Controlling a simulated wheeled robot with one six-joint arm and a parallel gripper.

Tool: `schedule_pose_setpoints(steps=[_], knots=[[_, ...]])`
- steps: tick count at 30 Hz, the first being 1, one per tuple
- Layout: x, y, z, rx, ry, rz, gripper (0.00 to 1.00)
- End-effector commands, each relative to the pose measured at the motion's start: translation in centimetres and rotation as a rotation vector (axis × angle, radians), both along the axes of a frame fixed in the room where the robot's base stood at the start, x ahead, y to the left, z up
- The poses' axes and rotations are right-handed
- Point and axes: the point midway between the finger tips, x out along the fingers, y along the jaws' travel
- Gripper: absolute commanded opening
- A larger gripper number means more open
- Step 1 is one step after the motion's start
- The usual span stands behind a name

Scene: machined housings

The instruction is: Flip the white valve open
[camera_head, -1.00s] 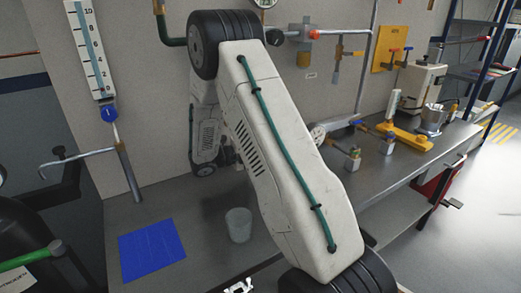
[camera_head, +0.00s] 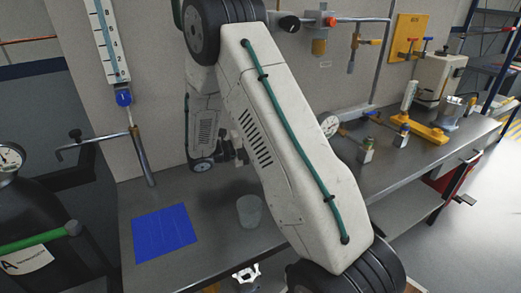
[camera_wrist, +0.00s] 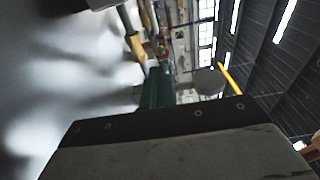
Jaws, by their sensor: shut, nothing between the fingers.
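A white star-shaped valve handle (camera_head: 247,275) shows at the bottom edge of the head view, below the clear cup; its lower part is cut off by the frame, and I cannot tell its setting. My gripper is not clear in the head view, where my white arm covers the middle of the bench. In the wrist view my gripper (camera_wrist: 157,87) shows as dark greenish fingers close together beyond a dark bolted plate, with nothing seen between them. The valve cannot be made out in the wrist view.
A clear cup (camera_head: 250,210) and a blue mat (camera_head: 164,232) lie on the grey bench. A flowmeter with a blue knob (camera_head: 123,97) hangs on the wall at left. Small valves (camera_head: 367,150) and a yellow fixture (camera_head: 427,128) stand at right. A dark cylinder (camera_head: 45,205) stands at left.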

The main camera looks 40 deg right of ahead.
Motion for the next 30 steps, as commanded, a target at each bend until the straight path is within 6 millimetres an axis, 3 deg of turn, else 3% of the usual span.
schedule_pose_setpoints(steps=[11,30], knots=[[3.0,7.2,-0.1,0.001,0.0,0.003,0.0],[-5.8,10.0,6.6,-0.002,-0.82,-0.343,0.0]])
